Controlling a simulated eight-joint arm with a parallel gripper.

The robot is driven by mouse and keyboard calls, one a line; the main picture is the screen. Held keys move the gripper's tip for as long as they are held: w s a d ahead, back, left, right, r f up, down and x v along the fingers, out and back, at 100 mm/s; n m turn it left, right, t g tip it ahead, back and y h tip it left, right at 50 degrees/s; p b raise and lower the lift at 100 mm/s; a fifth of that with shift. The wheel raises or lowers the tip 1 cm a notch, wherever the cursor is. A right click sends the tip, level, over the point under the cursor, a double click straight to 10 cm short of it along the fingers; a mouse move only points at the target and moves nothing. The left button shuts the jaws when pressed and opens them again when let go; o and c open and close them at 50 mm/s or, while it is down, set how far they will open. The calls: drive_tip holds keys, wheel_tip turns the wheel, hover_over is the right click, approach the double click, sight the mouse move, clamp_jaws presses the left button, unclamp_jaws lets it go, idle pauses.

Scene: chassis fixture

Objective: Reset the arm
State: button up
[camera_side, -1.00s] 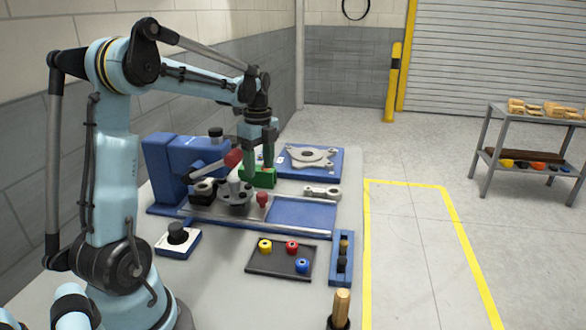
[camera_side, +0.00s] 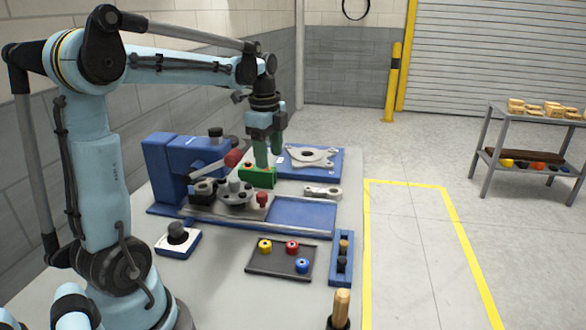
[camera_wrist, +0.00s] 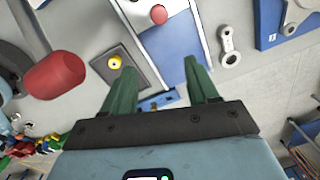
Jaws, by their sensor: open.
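My gripper (camera_side: 268,155) hangs over the blue chassis fixture (camera_side: 172,172) with its green fingers pointing down. The fingers are apart and nothing shows between them; this also shows in the wrist view (camera_wrist: 160,85). A green block (camera_side: 258,178) sits on the fixture, just below the fingertips in the side view. Whether the tips still touch it is hard to tell. I cannot make out the green block in the wrist view.
A red-ended lever (camera_side: 233,157) stands close left of my gripper. A blue plate with a grey casting (camera_side: 313,157) lies behind. A grey link (camera_side: 322,192), a dark tray (camera_side: 258,270) of coloured parts and a blue rack (camera_side: 340,270) lie nearby. Air above is clear.

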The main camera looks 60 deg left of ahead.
drive_tip(key=s+d+f+n+t, duration=0.1)
drive_tip(key=s+d+n+t, duration=0.2)
drive_tip(key=d+n, duration=0.3)
drive_tip(key=s+d+f+n+t, duration=0.2)
drive_tip(key=d+n, duration=0.4)
drive_tip(key=d, duration=0.7)
drive_tip(key=shift+s+d+f+t, duration=0.25)
drive_tip(key=shift+s+t, duration=0.35)
drive_tip(key=shift+t, duration=0.2)
